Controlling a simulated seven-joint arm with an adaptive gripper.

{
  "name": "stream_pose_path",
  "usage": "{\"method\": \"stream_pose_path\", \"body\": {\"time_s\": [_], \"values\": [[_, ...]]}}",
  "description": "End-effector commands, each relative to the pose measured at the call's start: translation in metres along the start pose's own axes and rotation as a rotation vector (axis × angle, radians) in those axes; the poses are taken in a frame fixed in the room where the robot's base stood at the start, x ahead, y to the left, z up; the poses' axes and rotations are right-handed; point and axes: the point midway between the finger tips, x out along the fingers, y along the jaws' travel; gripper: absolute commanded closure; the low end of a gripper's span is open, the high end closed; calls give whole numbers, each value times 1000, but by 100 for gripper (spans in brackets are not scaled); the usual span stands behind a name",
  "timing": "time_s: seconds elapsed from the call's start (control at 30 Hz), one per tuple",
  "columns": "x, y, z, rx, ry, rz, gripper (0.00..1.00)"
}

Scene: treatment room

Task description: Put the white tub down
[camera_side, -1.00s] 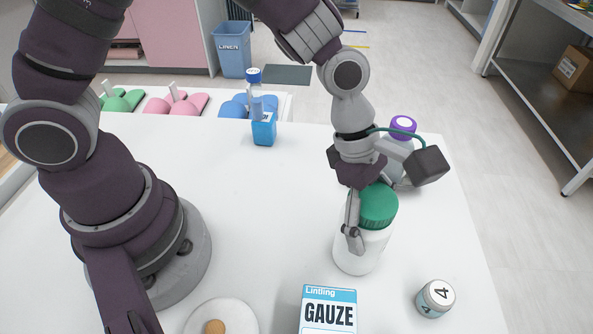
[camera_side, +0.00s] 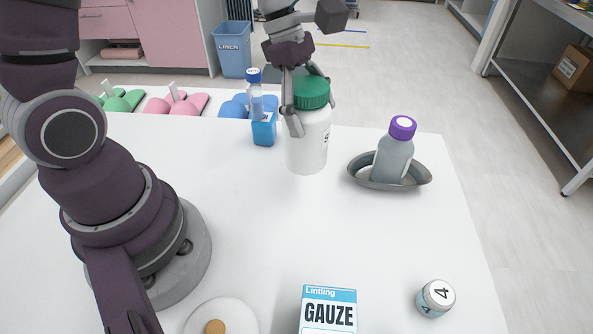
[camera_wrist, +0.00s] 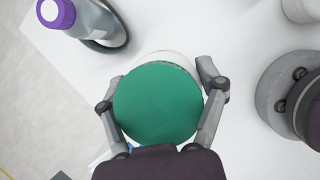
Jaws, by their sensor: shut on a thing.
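The white tub (camera_side: 307,142) has a green ribbed lid (camera_side: 311,93) and is upright near the back of the white table. My gripper (camera_side: 307,105) is shut on it from above, with fingers on both sides at the lid and upper body. In the wrist view the green lid (camera_wrist: 157,104) fills the space between my fingers, with a bit of the white body behind it. I cannot tell whether its base touches the table or hangs just above it.
A grey bottle with purple cap (camera_side: 394,155) stands in a grey oval dish (camera_side: 359,178) to the right. The table's middle is clear.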

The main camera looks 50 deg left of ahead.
Motion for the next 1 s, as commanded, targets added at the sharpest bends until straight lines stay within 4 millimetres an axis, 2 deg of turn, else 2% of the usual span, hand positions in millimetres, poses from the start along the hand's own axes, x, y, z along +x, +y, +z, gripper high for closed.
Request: {"method": "stream_pose_path", "body": {"time_s": [0.03,0.1,0.3,0.47,0.77,0.9,1.0], "values": [[-5,3,-24,-31,1,9,70],[-12,3,-54,-52,0,18,70],[-26,-10,-115,-96,-1,39,70],[-35,-23,-148,-169,-1,71,70],[-77,-9,-195,-744,1,316,70],[-100,-10,-220,-1024,0,433,70],[-108,-12,-233,-1150,-1,481,70]]}}
